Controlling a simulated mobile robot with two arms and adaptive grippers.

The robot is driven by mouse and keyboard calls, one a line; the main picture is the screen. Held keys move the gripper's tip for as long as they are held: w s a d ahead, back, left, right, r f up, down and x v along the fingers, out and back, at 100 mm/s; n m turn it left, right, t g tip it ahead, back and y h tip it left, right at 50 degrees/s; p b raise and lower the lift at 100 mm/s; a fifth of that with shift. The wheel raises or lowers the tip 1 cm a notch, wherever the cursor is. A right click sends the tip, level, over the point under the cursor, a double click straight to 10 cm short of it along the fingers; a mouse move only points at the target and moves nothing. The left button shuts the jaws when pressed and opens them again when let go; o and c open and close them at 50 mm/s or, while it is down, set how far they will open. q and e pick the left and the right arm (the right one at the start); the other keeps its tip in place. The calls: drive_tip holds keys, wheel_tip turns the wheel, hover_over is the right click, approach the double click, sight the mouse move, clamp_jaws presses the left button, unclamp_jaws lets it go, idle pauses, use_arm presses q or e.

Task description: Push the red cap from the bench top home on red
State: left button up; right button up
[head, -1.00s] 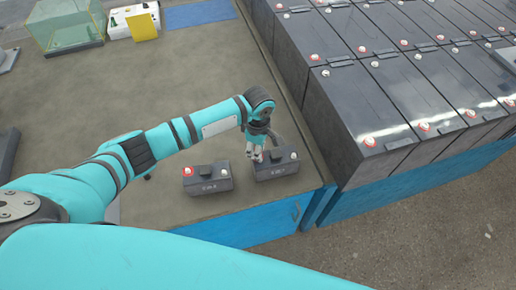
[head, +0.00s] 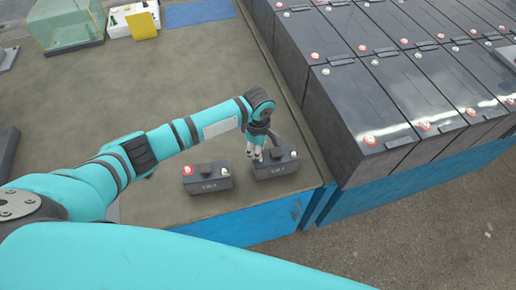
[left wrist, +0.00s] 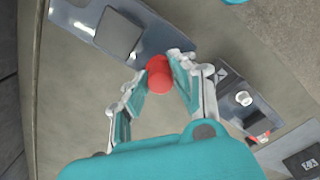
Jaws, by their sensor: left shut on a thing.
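My left gripper (head: 256,153) is at the left end of the right small black battery (head: 275,170). In the left wrist view my left gripper (left wrist: 157,84) is shut on the red cap (left wrist: 158,75), which is upright between the fingertips. The cap is over the end of the battery (left wrist: 70,12) away from its white terminal (left wrist: 85,29). The terminal under the cap is hidden, and I cannot tell whether the cap touches or sits on it. My right gripper is not in view.
A second small battery (head: 208,184) stands just left, with a red terminal (head: 187,170) and a white one. The bench top (head: 190,80) is mostly clear. Large black batteries (head: 370,110) stand in rows at right. A glass case (head: 70,25) is at the back left.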

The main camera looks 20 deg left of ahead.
use_arm(q)
drive_tip(key=shift+f, duration=0.1)
drive_tip(key=o, duration=0.8)
drive_tip(key=shift+o, duration=0.5)
drive_tip(key=o, duration=0.4)
drive_tip(key=shift+o, duration=0.2)
drive_tip(key=shift+r+p, duration=3.55)
drive_tip(key=shift+p, duration=0.95)
